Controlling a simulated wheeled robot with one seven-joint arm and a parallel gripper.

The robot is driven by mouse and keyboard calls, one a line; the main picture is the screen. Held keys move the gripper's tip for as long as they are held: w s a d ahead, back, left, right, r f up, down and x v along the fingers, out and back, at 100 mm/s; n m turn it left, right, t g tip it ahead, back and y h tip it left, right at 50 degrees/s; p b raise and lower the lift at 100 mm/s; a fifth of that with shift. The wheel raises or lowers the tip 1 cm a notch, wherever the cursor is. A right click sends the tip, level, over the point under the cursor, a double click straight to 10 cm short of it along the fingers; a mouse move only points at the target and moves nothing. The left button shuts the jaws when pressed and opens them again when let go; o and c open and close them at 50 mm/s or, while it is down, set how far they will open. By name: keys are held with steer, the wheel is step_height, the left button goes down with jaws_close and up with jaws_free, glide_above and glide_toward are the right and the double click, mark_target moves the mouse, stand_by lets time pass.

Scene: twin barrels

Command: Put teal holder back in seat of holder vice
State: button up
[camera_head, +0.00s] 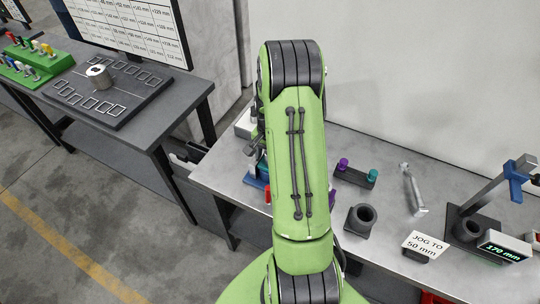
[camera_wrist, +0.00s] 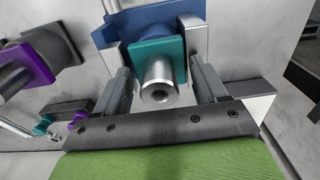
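The teal holder (camera_wrist: 146,54) shows in the wrist view as a square teal plate with a bare metal nose (camera_wrist: 160,84) pointing toward the camera. It sits against the blue holder vice (camera_wrist: 150,20), with pale metal blocks on both sides of the plate. My gripper (camera_wrist: 160,72) has its dark fingers apart, one on each side of the nose. I see no clear contact, but the fingertips are very close to the plate edges. In the head view, my arm hides the gripper and holder, and only a little of the blue vice (camera_head: 256,183) shows.
A purple holder (camera_wrist: 30,72) stands left in the wrist view. Along the bench are a small rack (camera_head: 354,178) with purple and teal knobs, a dark cup (camera_head: 360,219), a metal tool (camera_head: 412,187), a sign reading "JOG TO 50 mm" (camera_head: 424,245) and a gauge reading 179 mm (camera_head: 503,247).

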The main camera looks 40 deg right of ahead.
steer(key=o, duration=0.4)
steer(key=shift+c, duration=0.2)
step_height(320, 180, up, 16)
steer(key=p, duration=0.1)
steer(key=shift+f, duration=0.1)
stand_by(0.3)
